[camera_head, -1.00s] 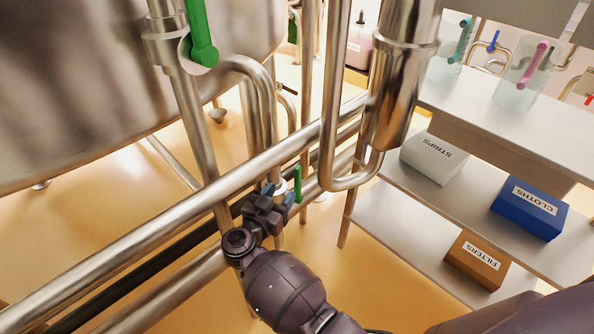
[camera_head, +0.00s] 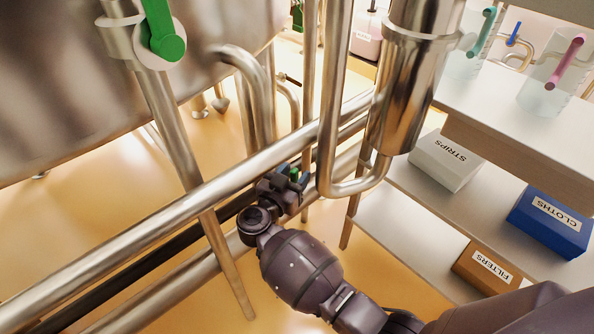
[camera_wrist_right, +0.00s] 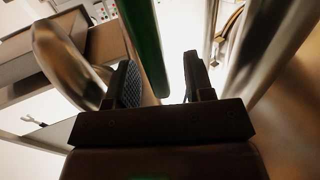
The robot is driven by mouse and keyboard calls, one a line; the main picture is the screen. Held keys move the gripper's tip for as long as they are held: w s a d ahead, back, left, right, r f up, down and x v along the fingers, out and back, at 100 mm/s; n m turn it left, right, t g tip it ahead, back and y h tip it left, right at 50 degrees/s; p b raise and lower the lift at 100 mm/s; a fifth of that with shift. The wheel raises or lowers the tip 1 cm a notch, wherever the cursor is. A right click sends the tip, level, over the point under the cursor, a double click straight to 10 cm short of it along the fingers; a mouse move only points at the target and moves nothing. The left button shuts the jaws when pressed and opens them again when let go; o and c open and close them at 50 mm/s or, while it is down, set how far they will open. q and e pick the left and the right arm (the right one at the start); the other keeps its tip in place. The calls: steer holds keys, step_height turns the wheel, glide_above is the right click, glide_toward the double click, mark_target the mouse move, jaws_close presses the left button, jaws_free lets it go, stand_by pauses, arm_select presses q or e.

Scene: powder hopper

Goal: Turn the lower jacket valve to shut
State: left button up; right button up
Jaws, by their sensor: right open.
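The lower green valve handle (camera_head: 294,174) is low behind the steel pipes in the head view, mostly hidden by my right gripper (camera_head: 291,177). In the right wrist view the green handle (camera_wrist_right: 146,45) stands as a long bar between the two finger lines of my right gripper (camera_wrist_right: 163,90). The fingers are apart, with a bright gap beside the handle; the handle's near end reaches down between them. I cannot tell whether a finger touches it. The valve body is hidden. My left gripper is not in view.
Another green handle (camera_head: 162,30) sits higher on a pipe at the upper left. A bent pipe (camera_head: 350,186) is just right of the gripper. A shelf with boxes (camera_head: 447,160) stands at the right.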

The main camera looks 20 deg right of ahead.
steer(key=shift+c, duration=0.2)
jaws_close()
stand_by(0.5)
